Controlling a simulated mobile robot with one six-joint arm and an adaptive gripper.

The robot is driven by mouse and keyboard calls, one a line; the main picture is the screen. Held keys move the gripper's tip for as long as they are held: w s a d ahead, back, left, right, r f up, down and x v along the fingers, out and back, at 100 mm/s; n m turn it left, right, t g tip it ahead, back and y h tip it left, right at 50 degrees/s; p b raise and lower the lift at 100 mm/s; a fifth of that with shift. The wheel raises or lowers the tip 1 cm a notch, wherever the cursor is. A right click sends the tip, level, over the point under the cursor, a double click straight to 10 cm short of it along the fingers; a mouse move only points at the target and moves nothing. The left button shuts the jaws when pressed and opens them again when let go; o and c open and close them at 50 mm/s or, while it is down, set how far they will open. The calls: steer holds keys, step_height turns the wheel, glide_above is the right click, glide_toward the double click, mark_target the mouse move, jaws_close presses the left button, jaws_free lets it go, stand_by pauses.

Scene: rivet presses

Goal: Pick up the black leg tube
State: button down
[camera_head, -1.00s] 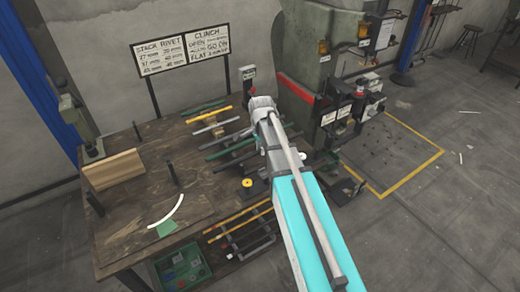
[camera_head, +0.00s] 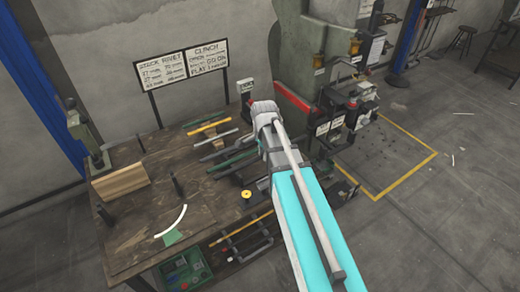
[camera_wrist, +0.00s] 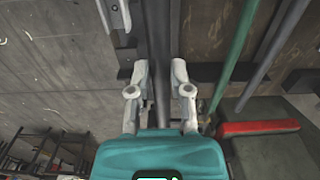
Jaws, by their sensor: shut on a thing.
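In the wrist view, the black leg tube (camera_wrist: 160,45) runs lengthwise between the two pale fingers of my gripper (camera_wrist: 160,75). The fingers are shut on it from both sides. Its lower end is hidden by the teal gripper body. In the head view, my arm reaches over the right end of the bench, and its own links hide the fingers and the held tube.
A green tube (camera_wrist: 236,50) runs beside the held one, with a grey tube (camera_wrist: 275,50) farther right. The workbench (camera_head: 135,215) bears a yellow tube (camera_head: 207,126) and a wooden block (camera_head: 120,181).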

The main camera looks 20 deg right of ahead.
steer(key=s+r+p, duration=0.3)
steer(key=s+r, duration=0.1)
steer(key=s, duration=0.5)
steer(key=shift+d, duration=0.4)
stand_by(0.4)
